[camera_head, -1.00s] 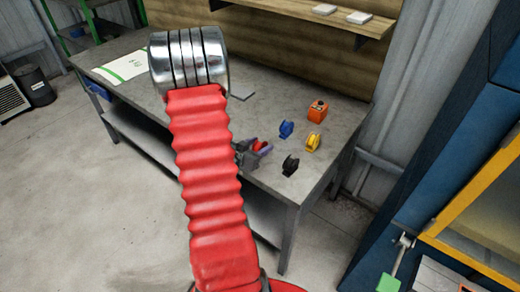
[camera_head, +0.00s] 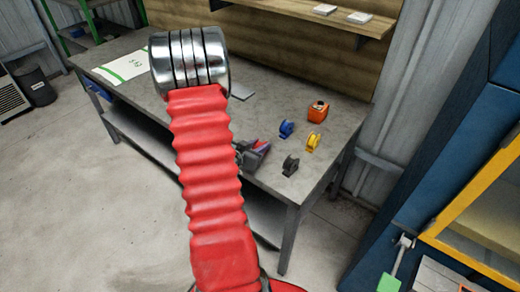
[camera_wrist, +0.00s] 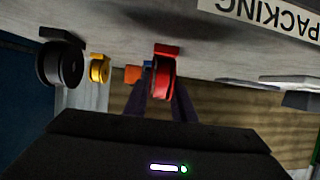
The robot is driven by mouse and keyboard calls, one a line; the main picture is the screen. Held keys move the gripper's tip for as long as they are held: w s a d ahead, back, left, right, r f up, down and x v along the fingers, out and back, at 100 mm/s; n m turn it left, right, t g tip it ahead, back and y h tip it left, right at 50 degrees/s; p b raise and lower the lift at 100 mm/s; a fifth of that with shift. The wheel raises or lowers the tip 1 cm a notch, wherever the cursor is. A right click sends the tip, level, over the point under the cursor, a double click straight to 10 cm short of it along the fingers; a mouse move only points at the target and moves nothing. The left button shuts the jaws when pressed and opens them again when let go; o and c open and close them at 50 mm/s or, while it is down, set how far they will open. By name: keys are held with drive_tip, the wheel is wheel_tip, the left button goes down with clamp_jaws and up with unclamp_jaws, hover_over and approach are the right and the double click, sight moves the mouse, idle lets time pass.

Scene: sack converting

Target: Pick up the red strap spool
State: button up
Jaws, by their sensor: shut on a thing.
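The red strap spool (camera_wrist: 163,78) is in the middle of the wrist view, between the two dark fingers of my gripper (camera_wrist: 162,98). The gripper is shut on it. In the head view the gripper (camera_head: 256,155) is at the front edge of the grey bench, and only a little of the red spool (camera_head: 263,145) shows between the fingers. My red arm sleeve hides part of the wrist. Whether the spool touches the bench top I cannot tell.
On the bench (camera_head: 265,108), right of my gripper, stand a black spool (camera_head: 290,165), a blue spool (camera_head: 286,129), a yellow spool (camera_head: 313,142) and an orange box (camera_head: 318,111). A white and green sheet (camera_head: 125,67) lies at the left. A shelf (camera_head: 335,22) hangs behind.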

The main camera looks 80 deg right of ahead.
sight(260, 141)
clamp_jaws()
drive_tip(key=shift+r, duration=0.1)
drive_tip(key=shift+r, duration=4.95)
